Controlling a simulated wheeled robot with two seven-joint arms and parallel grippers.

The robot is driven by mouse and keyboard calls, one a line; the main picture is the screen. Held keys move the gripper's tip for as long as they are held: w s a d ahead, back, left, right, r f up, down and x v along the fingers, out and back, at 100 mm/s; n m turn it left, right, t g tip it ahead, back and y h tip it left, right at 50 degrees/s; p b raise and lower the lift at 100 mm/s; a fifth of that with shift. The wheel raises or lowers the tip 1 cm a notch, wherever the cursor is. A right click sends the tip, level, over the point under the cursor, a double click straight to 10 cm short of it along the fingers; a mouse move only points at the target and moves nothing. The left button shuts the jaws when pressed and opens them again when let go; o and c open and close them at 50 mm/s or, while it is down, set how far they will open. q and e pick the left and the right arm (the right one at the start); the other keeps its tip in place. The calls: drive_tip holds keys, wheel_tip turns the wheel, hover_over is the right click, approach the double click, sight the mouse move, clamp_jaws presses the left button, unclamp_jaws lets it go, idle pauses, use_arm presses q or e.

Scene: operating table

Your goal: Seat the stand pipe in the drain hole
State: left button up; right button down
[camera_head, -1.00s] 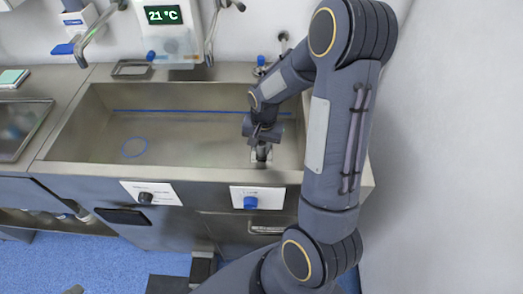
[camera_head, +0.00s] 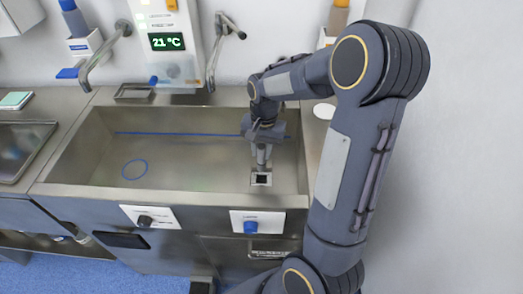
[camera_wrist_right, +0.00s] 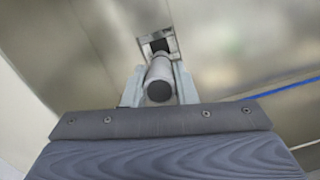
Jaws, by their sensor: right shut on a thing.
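My right gripper (camera_head: 262,140) is inside the steel sink and shut on the stand pipe (camera_head: 262,155), a grey cylinder. The pipe looks roughly upright in the head view, its lower end just behind the drain hole (camera_head: 261,179), a dark square opening in a lighter square plate on the sink floor. In the right wrist view the pipe (camera_wrist_right: 160,80) sits between the two fingers, its dark round end toward the camera. The drain hole (camera_wrist_right: 160,45) shows dark beyond its far end. I cannot tell whether the pipe touches the floor. My left gripper is not in view.
The sink (camera_head: 75,165) has free floor to the left, with a blue ring (camera_head: 134,170) on it. A blue line (camera_head: 170,134) runs along its back wall. Taps and a 21 °C display (camera_head: 166,41) are behind. Knobs (camera_head: 250,226) stick out in front.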

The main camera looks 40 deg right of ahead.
sight(262, 163)
drive_tip(key=shift+m+g+y, duration=0.4)
drive_tip(key=shift+g+y, duration=0.2)
drive_tip(key=shift+g, duration=0.1)
drive_tip(key=shift+w+d+f, duration=0.15)
drive_tip(key=shift+w+f, duration=0.05)
drive_tip(key=shift+f, duration=0.45)
drive_tip(key=shift+w+d+f, duration=0.2)
drive_tip(key=shift+f, duration=0.5)
drive_tip(key=shift+w+d+f, duration=0.15)
drive_tip(key=shift+w+f, duration=0.05)
drive_tip(key=shift+f, duration=0.45)
drive_tip(key=shift+w+d+b+x, duration=0.2)
drive_tip(key=shift+b+x, duration=0.45)
drive_tip(key=shift+x, duration=0.45)
drive_tip(key=shift+w+d+b+x, duration=0.15)
drive_tip(key=shift+b+x, duration=0.45)
drive_tip(key=shift+x, duration=0.45)
drive_tip(key=c, duration=1.1)
unclamp_jaws()
drive_tip(key=v, duration=0.8)
drive_tip(key=shift+s, duration=0.1)
